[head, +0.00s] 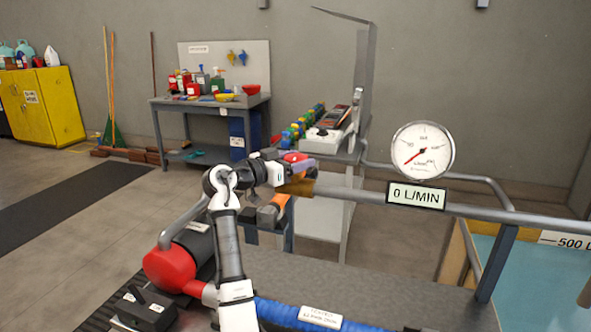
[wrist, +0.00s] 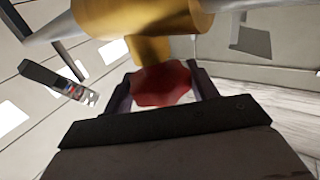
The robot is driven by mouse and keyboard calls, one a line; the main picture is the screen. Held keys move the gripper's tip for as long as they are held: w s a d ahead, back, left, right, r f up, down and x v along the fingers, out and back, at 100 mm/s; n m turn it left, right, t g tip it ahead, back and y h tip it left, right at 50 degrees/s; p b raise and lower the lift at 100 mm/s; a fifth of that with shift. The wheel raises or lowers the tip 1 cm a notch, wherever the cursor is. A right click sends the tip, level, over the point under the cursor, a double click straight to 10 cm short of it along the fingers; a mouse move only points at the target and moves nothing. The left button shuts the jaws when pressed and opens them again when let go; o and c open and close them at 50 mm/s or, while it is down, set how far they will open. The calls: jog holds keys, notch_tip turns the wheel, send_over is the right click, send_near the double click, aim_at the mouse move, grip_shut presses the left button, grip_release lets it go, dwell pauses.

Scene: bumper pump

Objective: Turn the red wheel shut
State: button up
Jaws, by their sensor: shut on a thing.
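The red wheel (wrist: 162,84) sits between my gripper's two dark fingers in the wrist view, below a brass valve body (wrist: 150,22). My gripper (wrist: 161,90) is closed on the wheel's sides. In the head view, my gripper (head: 300,165) is at the brass valve (head: 297,186) on the grey pipe, and a small part of the red wheel (head: 294,157) shows there. The rest of the wheel is hidden by the gripper. A round gauge (head: 422,151) on the pipe stands above a display (head: 416,195) reading 0 L/MIN.
A red and black pump (head: 170,268) and a blue hose (head: 285,313) lie on the grey bench (head: 400,295) in front. A blue tank (head: 530,270) stands at right. Behind are a cluttered workbench (head: 210,101) and a yellow cabinet (head: 52,105).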

jog(key=shift+f+m+g+h, duration=0.1)
jog(key=shift+m+g+h, duration=0.9)
jog(key=shift+g, duration=0.4)
jog(key=o, duration=1)
jog(key=shift+b, duration=0.3)
jog(key=b+v, duration=0.3)
jog(key=v, duration=1)
jog(key=shift+a, duration=0.4)
jog(key=shift+s, duration=0.1)
